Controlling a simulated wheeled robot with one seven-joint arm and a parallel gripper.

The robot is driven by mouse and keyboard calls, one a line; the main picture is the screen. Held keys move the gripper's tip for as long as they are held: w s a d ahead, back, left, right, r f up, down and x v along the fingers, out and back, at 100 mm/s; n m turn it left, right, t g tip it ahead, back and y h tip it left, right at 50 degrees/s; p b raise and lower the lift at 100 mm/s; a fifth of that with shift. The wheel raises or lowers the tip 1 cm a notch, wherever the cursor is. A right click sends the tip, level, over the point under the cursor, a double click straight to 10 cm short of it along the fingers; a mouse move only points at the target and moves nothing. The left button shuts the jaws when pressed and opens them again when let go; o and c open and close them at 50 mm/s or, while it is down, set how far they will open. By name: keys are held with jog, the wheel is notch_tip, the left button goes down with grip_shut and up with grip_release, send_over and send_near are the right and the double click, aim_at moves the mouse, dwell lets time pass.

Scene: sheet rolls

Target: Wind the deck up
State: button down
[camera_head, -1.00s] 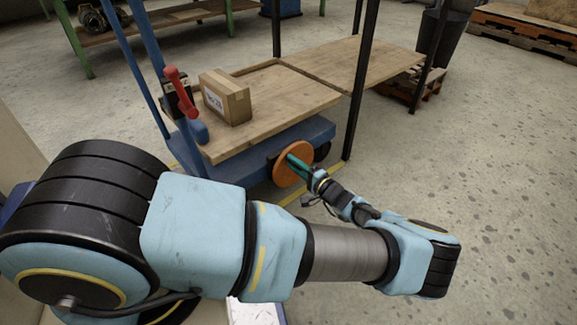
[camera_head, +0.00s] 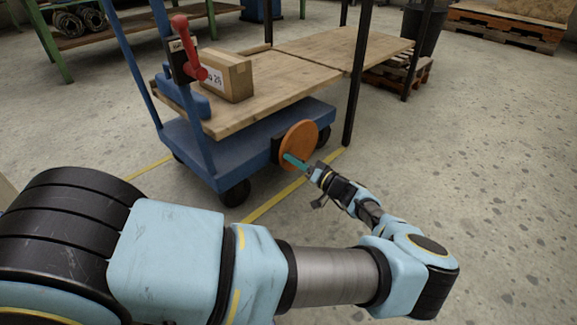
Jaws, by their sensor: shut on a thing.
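A blue cart (camera_head: 225,160) stands ahead with a wooden deck (camera_head: 225,112) above its blue base. An orange disc wheel (camera_head: 301,143) is mounted on the cart's right-hand side. A teal handle (camera_head: 291,158) sticks out from the disc's lower left part. My gripper (camera_head: 306,169) is shut on the teal handle; its fingertips are small and partly hidden. A cardboard box (camera_head: 226,77) sits on the deck. A red lever (camera_head: 187,48) stands on the cart's left post.
A second wooden surface (camera_head: 345,47) lies level with or close to the deck at the back right, between dark posts (camera_head: 358,75). Pallets (camera_head: 398,75) and a dark bin (camera_head: 424,27) stand behind it. A green-legged bench (camera_head: 135,25) is at the back left. Floor at right is clear.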

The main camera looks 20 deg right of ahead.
jog(key=shift+d+f+n+b, duration=0.35)
jog(key=shift+f+n+b, duration=0.1)
jog(key=shift+n+b, duration=0.05)
jog(key=shift+d+r, duration=0.1)
jog(key=shift+d, duration=0.05)
jog(key=c, duration=1)
grip_release()
jog(key=shift+c, duration=0.2)
jog(key=o, duration=0.4)
jog(key=shift+a, duration=0.2)
jog(key=shift+c, duration=0.2)
jog(key=p+v, duration=0.2)
jog(key=v, duration=0.8)
jog(key=shift+s+p, duration=0.35)
jog(key=shift+s, duration=0.05)
jog(key=shift+d, duration=0.15)
